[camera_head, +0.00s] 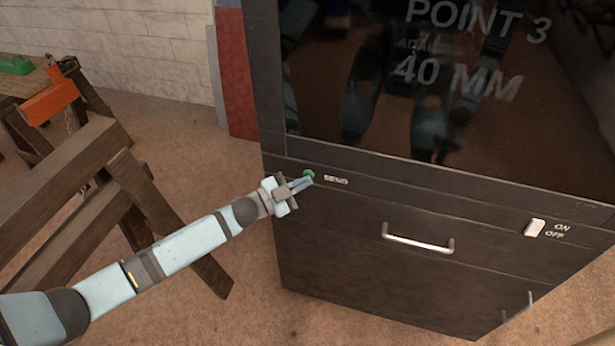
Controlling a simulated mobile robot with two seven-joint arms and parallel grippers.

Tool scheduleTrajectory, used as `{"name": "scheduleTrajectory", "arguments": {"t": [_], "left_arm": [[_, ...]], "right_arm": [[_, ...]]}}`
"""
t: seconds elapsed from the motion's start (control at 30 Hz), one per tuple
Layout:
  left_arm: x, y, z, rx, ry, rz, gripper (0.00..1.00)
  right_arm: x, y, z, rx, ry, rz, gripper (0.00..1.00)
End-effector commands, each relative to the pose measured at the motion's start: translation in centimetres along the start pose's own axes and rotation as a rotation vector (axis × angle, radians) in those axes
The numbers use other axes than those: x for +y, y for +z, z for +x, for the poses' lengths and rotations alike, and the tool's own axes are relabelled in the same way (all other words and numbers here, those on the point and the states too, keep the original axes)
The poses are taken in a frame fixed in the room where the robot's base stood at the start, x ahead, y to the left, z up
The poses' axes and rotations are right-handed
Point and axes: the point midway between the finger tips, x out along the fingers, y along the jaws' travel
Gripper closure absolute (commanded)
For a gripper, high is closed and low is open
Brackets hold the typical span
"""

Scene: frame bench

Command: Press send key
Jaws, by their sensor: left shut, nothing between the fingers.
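The send key is a small round green button (309,174) on the dark cabinet's front panel, with the word SEND printed just right of it. My left gripper (308,181) is shut and empty. Its fingertips are at the lower edge of the green key and cover part of it. I cannot tell whether they touch it. My right gripper is not in view.
The dark cabinet (350,235) has a glossy screen (420,90) reading POINT 3 and 40 MM. Below are a metal drawer handle (418,243) and a white ON/OFF switch (535,228). Wooden trestles (75,205) stand at left, near my left arm.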

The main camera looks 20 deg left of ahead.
Motion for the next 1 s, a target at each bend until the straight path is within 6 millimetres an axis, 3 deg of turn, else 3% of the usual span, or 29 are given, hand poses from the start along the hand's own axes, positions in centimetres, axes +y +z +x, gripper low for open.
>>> {"name": "scheduleTrajectory", "arguments": {"t": [0.63,1.0], "left_arm": [[-0.2,0.1,0.2,-0.001,0.000,0.000,1.00],[0.7,-0.8,-1.0,-0.001,0.000,-0.001,1.00]], "right_arm": [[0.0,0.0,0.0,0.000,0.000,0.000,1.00],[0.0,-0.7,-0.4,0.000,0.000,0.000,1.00]]}}
